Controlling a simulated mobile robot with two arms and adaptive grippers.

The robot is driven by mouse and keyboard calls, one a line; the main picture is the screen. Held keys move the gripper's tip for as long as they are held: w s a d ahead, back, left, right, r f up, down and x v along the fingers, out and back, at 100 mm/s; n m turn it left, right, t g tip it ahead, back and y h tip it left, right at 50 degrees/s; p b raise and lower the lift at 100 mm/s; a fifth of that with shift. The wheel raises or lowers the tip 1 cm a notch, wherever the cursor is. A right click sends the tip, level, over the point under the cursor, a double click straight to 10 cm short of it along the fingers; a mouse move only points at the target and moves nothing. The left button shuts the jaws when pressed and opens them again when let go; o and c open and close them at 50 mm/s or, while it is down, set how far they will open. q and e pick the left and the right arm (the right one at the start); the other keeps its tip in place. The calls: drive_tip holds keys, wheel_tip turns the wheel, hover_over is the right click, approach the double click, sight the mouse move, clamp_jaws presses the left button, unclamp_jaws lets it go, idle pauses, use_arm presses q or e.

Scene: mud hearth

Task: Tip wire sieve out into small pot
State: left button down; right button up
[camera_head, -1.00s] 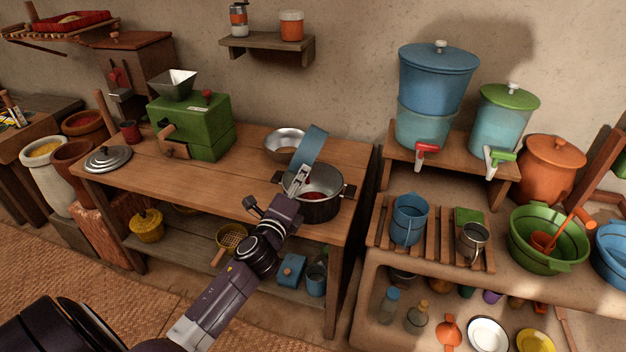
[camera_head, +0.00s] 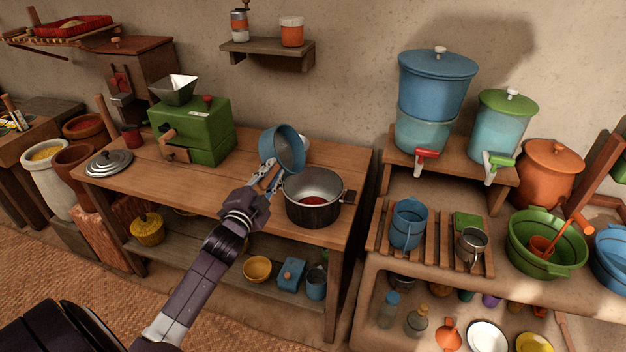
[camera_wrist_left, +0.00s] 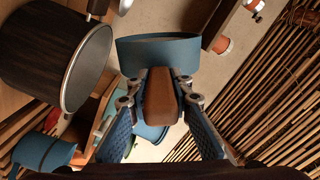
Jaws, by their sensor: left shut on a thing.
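The wire sieve (camera_head: 283,149) is a round blue-rimmed sieve with a brown handle. My left gripper (camera_head: 268,178) is shut on that handle. The sieve is held up, steeply tilted, above the table at the left back of the small pot; its inside, facing right, looks empty. The small pot (camera_head: 312,213) is dark with a bright metal inside and stands upright on the table. Some red stuff lies on its bottom. In the left wrist view the sieve's blue rim (camera_wrist_left: 158,52) is beyond the fingers (camera_wrist_left: 160,105), and the pot (camera_wrist_left: 40,60) is at upper left. My right gripper is out of view.
A metal bowl (camera_head: 305,143) is mostly hidden behind the sieve. A green mill (camera_head: 200,130) and a grey lid (camera_head: 108,162) stand left on the wooden table (camera_head: 235,190). A slatted rack (camera_head: 432,235) with a blue mug is to the right.

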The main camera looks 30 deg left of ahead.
use_arm(q)
drive_tip(key=s+a+f+n+p, duration=0.1)
drive_tip(key=a+f+n, duration=0.3)
drive_tip(key=a+n, duration=0.5)
drive_tip(key=shift+s+a+f+n, duration=0.15)
drive_tip(key=shift+s+n, duration=0.4)
drive_tip(key=shift+n, duration=0.95)
